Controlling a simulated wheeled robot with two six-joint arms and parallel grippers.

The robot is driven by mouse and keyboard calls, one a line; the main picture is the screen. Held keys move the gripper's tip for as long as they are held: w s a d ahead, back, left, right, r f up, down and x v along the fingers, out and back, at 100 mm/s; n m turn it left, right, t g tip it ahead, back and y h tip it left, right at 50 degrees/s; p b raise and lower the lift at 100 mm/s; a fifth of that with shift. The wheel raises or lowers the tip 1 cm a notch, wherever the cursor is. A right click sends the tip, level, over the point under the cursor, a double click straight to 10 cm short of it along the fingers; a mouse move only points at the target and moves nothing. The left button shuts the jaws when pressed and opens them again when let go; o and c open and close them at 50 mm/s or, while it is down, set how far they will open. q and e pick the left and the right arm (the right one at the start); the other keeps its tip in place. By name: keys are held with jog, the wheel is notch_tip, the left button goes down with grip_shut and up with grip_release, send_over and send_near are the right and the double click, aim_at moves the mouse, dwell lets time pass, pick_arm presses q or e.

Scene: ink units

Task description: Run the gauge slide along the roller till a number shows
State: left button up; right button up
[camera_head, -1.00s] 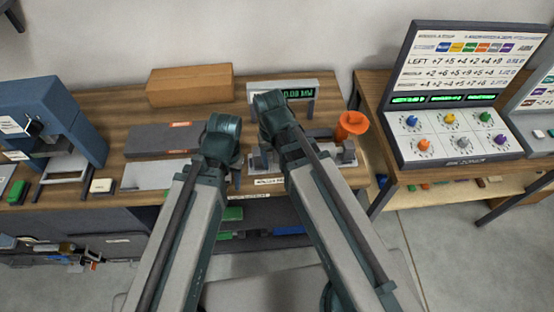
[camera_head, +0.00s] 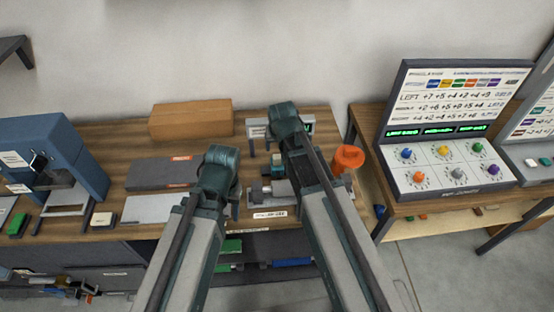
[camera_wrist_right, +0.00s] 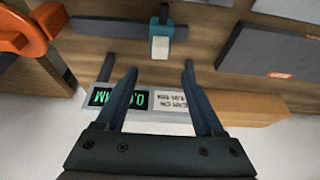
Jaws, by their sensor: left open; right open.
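A small white and teal block (camera_head: 277,160), which looks like the gauge slide, stands above the roller stand in the head view. It also shows at the top middle of the right wrist view (camera_wrist_right: 160,42). The grey metal roller (camera_head: 263,191) is partly hidden by my arms. The readout box (camera_head: 257,129) behind is mostly covered by my right arm; the wrist view shows its green display (camera_wrist_right: 118,98), digits partly hidden by a finger. My right gripper (camera_wrist_right: 160,67) is open and empty, the block beyond its fingertips. My left gripper (camera_head: 235,205) is largely hidden behind its wrist, left of the roller.
An orange funnel-like thing (camera_head: 347,160) stands right of the roller. A brown box (camera_head: 190,120) and a dark grey slab (camera_head: 163,173) lie to the left. A blue press-like machine (camera_head: 62,150) is at far left, a knob console (camera_head: 452,135) on the right table.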

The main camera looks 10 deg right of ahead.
aim_at(277, 156)
jog(key=b+x, duration=1)
jog(key=x, duration=0.2)
jog(key=shift+s, duration=0.1)
jog(key=shift+c, duration=0.3)
grip_shut()
dwell(0.8)
